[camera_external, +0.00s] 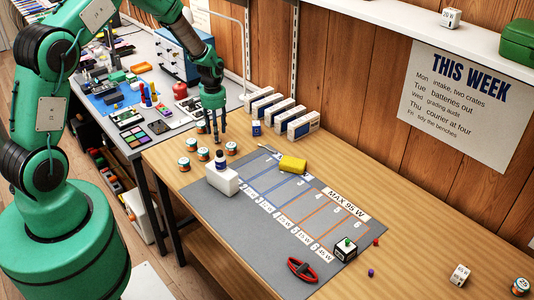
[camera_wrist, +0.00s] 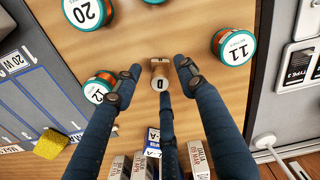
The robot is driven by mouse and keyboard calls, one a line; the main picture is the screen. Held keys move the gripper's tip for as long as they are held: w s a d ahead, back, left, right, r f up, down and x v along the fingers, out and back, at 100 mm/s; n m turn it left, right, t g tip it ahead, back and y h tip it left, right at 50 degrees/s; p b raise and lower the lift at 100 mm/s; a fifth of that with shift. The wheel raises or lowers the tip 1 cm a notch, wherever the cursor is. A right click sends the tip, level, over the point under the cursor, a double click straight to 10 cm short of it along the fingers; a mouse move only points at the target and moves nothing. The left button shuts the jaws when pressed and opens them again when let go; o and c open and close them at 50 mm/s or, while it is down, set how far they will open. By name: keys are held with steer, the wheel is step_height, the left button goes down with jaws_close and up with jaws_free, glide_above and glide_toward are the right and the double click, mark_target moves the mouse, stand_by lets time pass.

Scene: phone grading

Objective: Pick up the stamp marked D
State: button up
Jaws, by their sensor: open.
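The stamp lies between the fingertips, with no clear contact. In the external view I cannot make it out; the fingers seem to hide it.
Round teal-and-orange tins marked 20 (camera_wrist: 86,12) and 11 (camera_wrist: 234,45) stand close by; another (camera_wrist: 98,90) is partly behind a finger. A blue-and-white item (camera_wrist: 153,142) and upright boxes (camera_external: 305,122) stand towards the wall. The grey mat (camera_external: 205,205) lies right.

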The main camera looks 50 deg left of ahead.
steer(key=shift+f, duration=0.25)
steer(key=shift+c, duration=0.5)
jaws_close()
